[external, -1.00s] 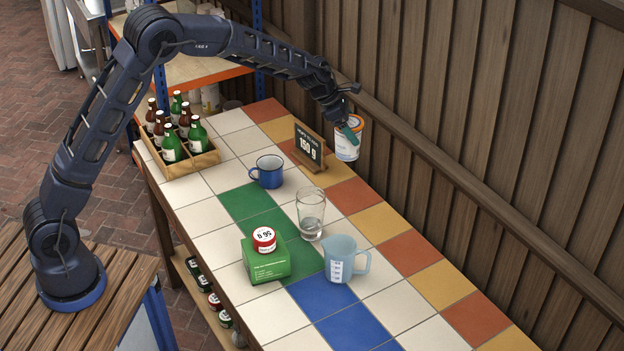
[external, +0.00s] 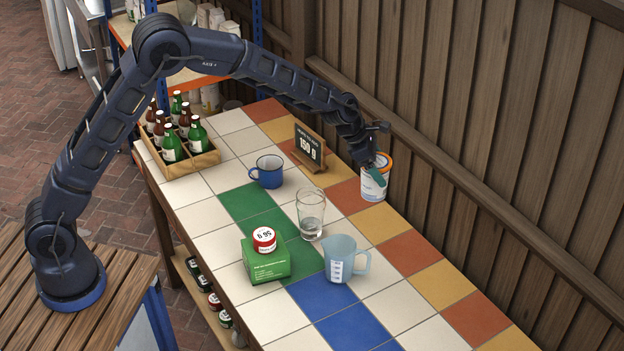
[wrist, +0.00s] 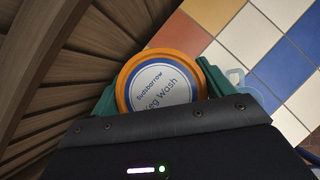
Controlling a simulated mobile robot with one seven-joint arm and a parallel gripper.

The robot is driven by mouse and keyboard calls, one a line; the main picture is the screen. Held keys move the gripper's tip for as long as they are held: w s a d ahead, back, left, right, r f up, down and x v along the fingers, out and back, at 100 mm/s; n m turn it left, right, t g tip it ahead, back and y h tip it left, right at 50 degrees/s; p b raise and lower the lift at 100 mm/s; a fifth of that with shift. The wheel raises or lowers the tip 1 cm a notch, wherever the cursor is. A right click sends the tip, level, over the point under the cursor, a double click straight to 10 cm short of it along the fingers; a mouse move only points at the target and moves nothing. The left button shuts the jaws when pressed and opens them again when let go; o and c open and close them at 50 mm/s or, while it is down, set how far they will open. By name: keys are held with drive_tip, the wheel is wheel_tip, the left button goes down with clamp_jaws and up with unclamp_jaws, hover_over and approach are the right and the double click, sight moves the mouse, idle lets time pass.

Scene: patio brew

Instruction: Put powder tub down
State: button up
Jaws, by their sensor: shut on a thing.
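The powder tub (external: 373,186) is white with an orange rim and a printed label. It is upright at the far edge of the tiled table (external: 415,287), by the wooden fence. Its base looks on or just above the tiles; I cannot tell which. My gripper (external: 376,173) is shut on the tub's upper part. In the wrist view the tub's round lid (wrist: 160,87) reads "Sudsborrow ... eg Wash", and the green fingers of my gripper (wrist: 158,88) lie on both its sides.
A sign reading 150 g (external: 309,147), a blue mug (external: 267,172), a glass (external: 311,214), a light-blue jug (external: 343,259) and a green box (external: 265,263) with a red-rimmed tin (external: 264,239) stand nearby. A bottle crate (external: 195,163) is at the far left. Orange and yellow tiles in front are clear.

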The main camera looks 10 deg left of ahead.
wheel_tip(320, 180, down, 16)
drive_tip(key=shift+f, duration=0.1)
idle(0.5)
drive_tip(key=o, duration=1.3)
drive_tip(key=shift+f, duration=0.1)
drive_tip(key=shift+o, duration=0.2)
